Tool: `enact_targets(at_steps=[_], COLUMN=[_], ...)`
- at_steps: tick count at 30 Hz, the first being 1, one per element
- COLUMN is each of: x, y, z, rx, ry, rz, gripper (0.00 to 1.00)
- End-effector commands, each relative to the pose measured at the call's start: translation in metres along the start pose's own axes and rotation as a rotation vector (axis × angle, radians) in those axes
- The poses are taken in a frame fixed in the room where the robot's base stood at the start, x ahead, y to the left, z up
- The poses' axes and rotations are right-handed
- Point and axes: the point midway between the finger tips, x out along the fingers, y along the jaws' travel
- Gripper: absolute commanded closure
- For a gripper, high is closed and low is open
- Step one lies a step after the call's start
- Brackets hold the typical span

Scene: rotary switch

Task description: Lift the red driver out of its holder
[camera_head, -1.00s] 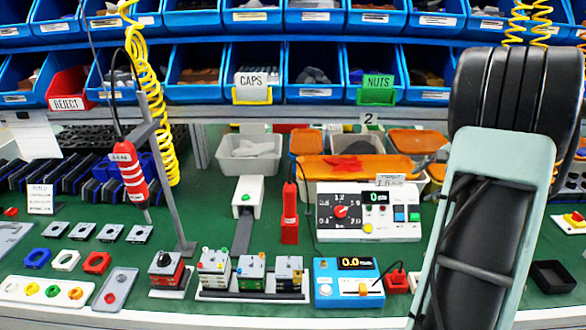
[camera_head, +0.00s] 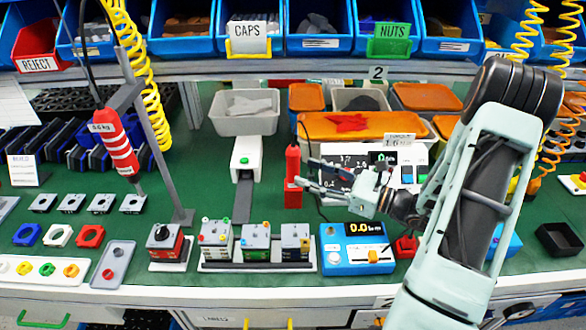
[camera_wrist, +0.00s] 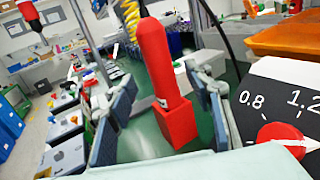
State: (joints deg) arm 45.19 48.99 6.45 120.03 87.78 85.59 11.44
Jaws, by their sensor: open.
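The red driver (camera_head: 292,160) stands upright in its red block holder (camera_head: 292,194) near the middle of the bench. In the wrist view the driver (camera_wrist: 155,55) rises from the holder (camera_wrist: 176,125) in the picture's middle, slightly tilted. My gripper (camera_head: 306,173) comes in from the right with its fingertips at the driver. In the wrist view my gripper (camera_wrist: 160,100) is open, one finger on each side of the driver and holder. I cannot tell whether either finger touches them.
A white panel with a red dial (camera_wrist: 280,135) stands close on the right, behind my gripper. A blue meter box (camera_head: 352,250) and several small switch units (camera_head: 255,243) sit in front. A red-and-white driver (camera_head: 115,143) hangs at the left beside a grey post (camera_head: 160,140).

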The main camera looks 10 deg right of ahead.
Motion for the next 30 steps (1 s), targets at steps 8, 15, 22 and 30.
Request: enact_targets(at_steps=[8,15,22,30], x=[0.038,0.053,0.052,0.052], y=[0.001,-0.001,-0.001,-0.001], z=[0.002,0.002,0.001,0.001], rx=[-0.002,-0.002,-0.002,-0.002], ry=[0.001,0.002,0.002,0.002], rz=[0.005,0.001,0.001,0.001], gripper=[0.53,0.53,0.62,0.92])
